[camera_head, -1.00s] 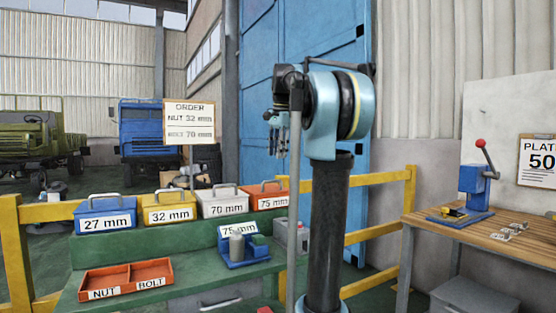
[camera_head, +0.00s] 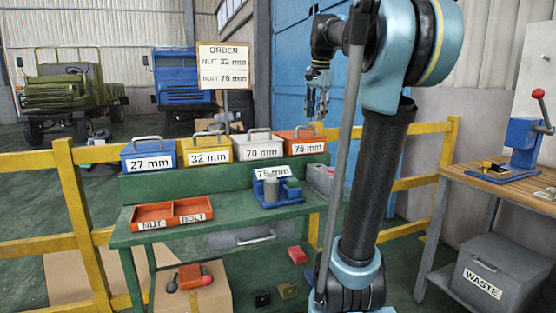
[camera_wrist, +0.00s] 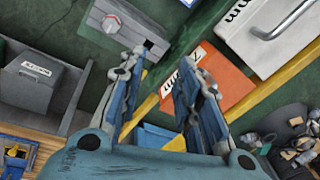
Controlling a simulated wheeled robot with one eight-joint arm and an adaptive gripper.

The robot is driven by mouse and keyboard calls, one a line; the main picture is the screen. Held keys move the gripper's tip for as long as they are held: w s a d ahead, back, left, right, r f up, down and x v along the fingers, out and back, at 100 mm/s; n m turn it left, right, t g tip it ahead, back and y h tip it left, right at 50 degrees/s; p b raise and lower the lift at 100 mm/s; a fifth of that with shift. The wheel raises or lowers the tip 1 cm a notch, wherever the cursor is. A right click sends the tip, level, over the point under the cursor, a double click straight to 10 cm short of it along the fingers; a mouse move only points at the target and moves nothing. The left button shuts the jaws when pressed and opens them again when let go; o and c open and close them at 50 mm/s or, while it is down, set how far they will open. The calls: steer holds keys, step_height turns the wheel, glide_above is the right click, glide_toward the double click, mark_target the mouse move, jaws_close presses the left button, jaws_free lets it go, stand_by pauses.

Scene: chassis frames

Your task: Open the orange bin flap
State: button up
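The orange 75 mm bin (camera_head: 310,146) stands at the right end of the row of bins on the green bench's raised shelf. Its grey handle and its white front label show in the head view, and its lid looks closed. In the wrist view the orange bin (camera_wrist: 232,88) is partly hidden behind a finger of my gripper. My gripper (camera_head: 319,108) hangs in the air above and slightly right of this bin in the head view. In the wrist view my gripper (camera_wrist: 160,66) has its two fingers spread, with nothing between them.
The white 70 mm bin (camera_head: 258,151) stands just left of the orange bin. A yellow rail (camera_head: 398,186) runs behind the bench. An orange NUT/BOLT tray (camera_head: 172,211) and a blue fixture (camera_head: 278,194) sit lower. A grey WASTE bin (camera_head: 500,275) stands right.

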steer(key=s+f+n, duration=0.3)
steer(key=s+f, duration=0.6)
steer(key=f, duration=0.4)
steer(key=s+f+n, duration=0.4)
steer(key=s+f, duration=0.6)
steer(key=f, duration=0.3)
steer(key=s+f+n, duration=0.3)
steer(key=s+f, duration=0.6)
steer(key=f, duration=0.4)
steer(key=w+r+m, duration=0.5)
steer(key=w+r, duration=0.8)
steer(key=r, duration=0.4)
steer(key=w+r+m, duration=0.5)
steer(key=w+r, duration=0.9)
steer(key=r, duration=0.2)
steer(key=w+r+m, duration=0.5)
steer(key=w+r, duration=0.8)
steer(key=r, duration=0.4)
steer(key=w+f, duration=0.1)
steer(key=f, duration=0.4)
steer(key=w+f, duration=0.1)
steer(key=f, duration=0.5)
steer(key=w+f, duration=0.1)
steer(key=f, duration=0.5)
steer(key=shift+a, duration=0.25)
jaws_close()
